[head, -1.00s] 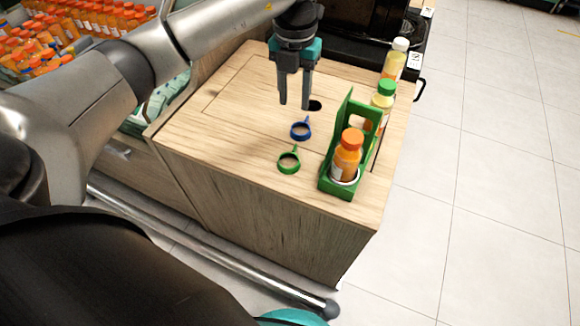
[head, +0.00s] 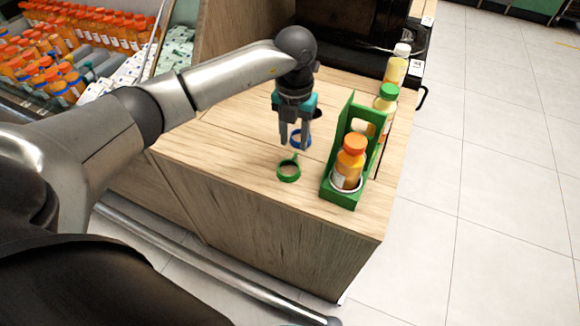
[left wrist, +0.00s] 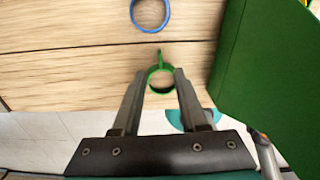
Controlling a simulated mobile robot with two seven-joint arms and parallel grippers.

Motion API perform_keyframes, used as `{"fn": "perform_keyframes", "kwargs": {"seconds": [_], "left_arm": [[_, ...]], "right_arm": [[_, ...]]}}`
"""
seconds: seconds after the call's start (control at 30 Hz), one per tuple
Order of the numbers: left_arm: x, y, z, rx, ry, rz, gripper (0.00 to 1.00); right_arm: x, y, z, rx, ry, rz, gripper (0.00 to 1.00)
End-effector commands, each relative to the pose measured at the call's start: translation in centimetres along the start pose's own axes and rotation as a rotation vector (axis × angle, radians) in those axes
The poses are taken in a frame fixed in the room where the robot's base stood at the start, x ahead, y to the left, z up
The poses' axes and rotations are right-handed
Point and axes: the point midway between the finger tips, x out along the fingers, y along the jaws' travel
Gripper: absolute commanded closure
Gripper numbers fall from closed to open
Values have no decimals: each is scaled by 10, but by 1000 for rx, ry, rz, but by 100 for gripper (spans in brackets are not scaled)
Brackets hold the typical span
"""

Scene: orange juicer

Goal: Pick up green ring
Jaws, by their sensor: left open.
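The green ring (head: 289,173) with a short handle lies on the wooden counter near its front edge. In the left wrist view the green ring (left wrist: 160,91) shows between my finger tips, its handle pointing up the picture. My left gripper (head: 294,146) is open and empty, pointing down just behind and above the ring in the head view. It also shows in the left wrist view (left wrist: 160,80), with one finger on each side of the ring. I cannot tell the exact height gap. My right gripper is not in view.
A blue ring (head: 302,139) lies just behind the green one, partly hidden by my gripper. A green carrier (head: 338,197) holding an orange bottle (head: 349,160) stands close on the right. More bottles (head: 397,66) stand behind it. The counter's left part (head: 215,140) is clear.

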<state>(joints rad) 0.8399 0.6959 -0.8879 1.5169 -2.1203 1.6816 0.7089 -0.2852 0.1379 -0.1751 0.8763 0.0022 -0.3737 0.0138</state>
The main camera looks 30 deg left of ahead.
Motion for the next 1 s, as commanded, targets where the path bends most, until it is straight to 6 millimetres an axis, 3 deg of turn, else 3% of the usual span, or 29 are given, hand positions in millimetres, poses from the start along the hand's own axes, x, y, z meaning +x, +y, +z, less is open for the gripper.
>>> {"fn": "perform_keyframes", "kwargs": {"seconds": [0.5, 0.87, 1.0], "left_arm": [[46, -1, -1, 0, 0, -1, 57], [49, -1, -1, 0, 0, -1, 57], [49, -1, -1, 0, 0, -1, 73]], "right_arm": [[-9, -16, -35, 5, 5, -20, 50], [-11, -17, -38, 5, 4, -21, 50], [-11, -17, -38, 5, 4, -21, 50]]}}
